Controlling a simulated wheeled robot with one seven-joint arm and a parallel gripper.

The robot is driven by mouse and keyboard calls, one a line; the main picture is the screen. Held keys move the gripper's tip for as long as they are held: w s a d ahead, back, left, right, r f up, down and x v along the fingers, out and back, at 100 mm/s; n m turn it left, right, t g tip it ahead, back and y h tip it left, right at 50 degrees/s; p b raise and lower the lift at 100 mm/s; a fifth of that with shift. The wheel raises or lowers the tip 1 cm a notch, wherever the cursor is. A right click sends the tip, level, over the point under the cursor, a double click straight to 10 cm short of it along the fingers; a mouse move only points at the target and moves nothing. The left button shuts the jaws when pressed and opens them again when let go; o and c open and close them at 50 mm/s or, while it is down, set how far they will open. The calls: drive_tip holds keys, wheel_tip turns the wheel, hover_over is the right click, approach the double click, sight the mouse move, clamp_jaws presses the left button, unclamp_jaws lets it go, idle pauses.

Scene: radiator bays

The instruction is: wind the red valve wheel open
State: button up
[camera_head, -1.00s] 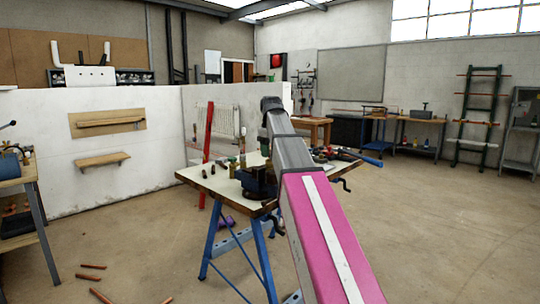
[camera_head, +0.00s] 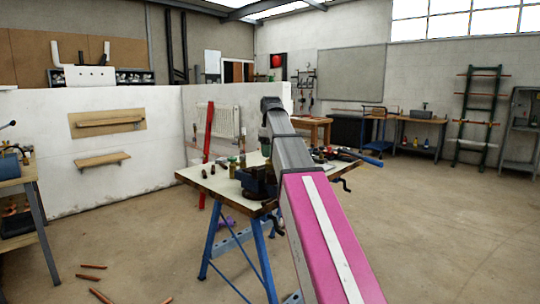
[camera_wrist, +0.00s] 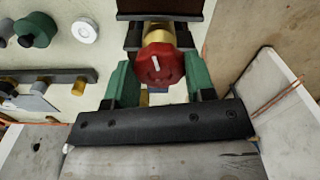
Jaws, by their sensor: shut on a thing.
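The red valve wheel (camera_wrist: 159,65) sits on a brass-coloured valve body (camera_wrist: 158,33) in the wrist view, near the top middle. My gripper (camera_wrist: 157,82) reaches it from below in that picture. Its two green fingers stand on either side of the wheel and are shut on its rim. The wheel's face, with a small white mark, points towards the camera. In the head view my arm covers the wheel and the gripper. The valve is held between dark jaws, which look like those of the vice (camera_head: 257,181) on the workbench (camera_head: 222,185).
A red post (camera_head: 208,140) stands behind the bench. Copper pipe pieces (camera_head: 93,266) lie on the floor. The floor on the right is clear.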

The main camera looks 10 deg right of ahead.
drive_tip(key=n, duration=0.7)
drive_tip(key=shift+s+f, duration=0.1)
drive_tip(key=shift+s, duration=0.1)
drive_tip(key=o, duration=0.9)
drive_tip(key=shift+w, duration=0.1)
